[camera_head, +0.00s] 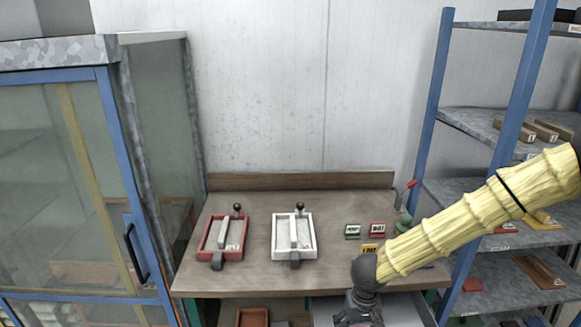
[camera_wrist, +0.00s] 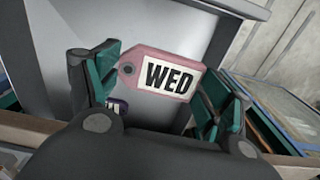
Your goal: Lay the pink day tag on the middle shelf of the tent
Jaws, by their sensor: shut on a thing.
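The pink day tag (camera_wrist: 180,66) reads WED and has a dark hole at its left end. It sits between the green fingers of my gripper (camera_wrist: 160,92) in the wrist view, and the gripper is shut on it. In the head view my gripper (camera_head: 358,308) is at the bottom edge, in front of the workbench; the tag is hard to make out there. A blue-framed enclosure with clear walls (camera_head: 40,150), seemingly the tent, stands at the far left. Its door with a dark handle (camera_head: 135,250) looks shut. Its shelves show only dimly through the panes.
A wooden workbench (camera_head: 330,275) carries a red-framed tray (camera_head: 207,243), a white-framed tray (camera_head: 308,225) and small green, red and yellow signs. A pale open drawer (camera_head: 405,312) lies below. A blue-posted shelf rack (camera_head: 437,110) stands at right.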

